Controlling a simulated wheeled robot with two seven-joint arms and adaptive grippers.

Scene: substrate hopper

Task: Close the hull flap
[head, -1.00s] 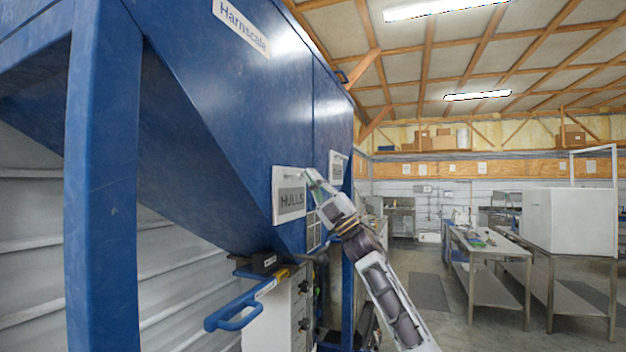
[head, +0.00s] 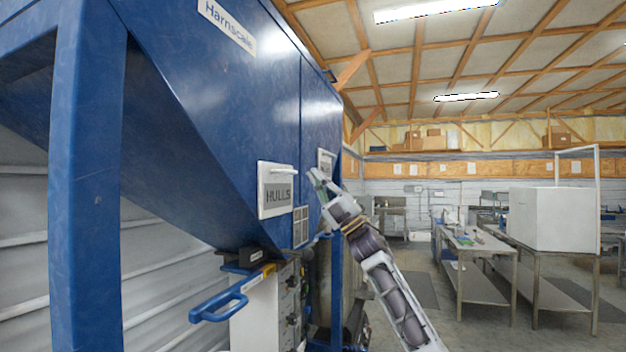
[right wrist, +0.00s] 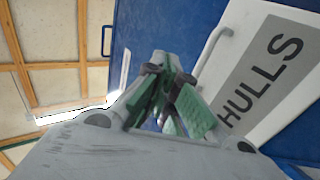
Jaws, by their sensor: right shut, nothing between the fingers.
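The hull flap (head: 276,200) is a white panel with a grey HULLS label and a white bar handle (head: 284,170) near its top, on the blue hopper. It looks about flush with the hopper face; I cannot tell whether a small gap is left. My right gripper (head: 314,177) is shut and empty, just right of the flap and apart from it in the head view. In the right wrist view, its green-padded fingers (right wrist: 172,108) are in front of the flap (right wrist: 262,75), with the handle (right wrist: 212,55) beyond them. My left gripper is out of view.
A second white labelled panel (head: 326,163) is on the hopper behind my right gripper. A blue bar handle (head: 218,308) juts out below the hopper. Steel tables (head: 475,245) and a large white box (head: 548,218) stand at the right, with open floor before them.

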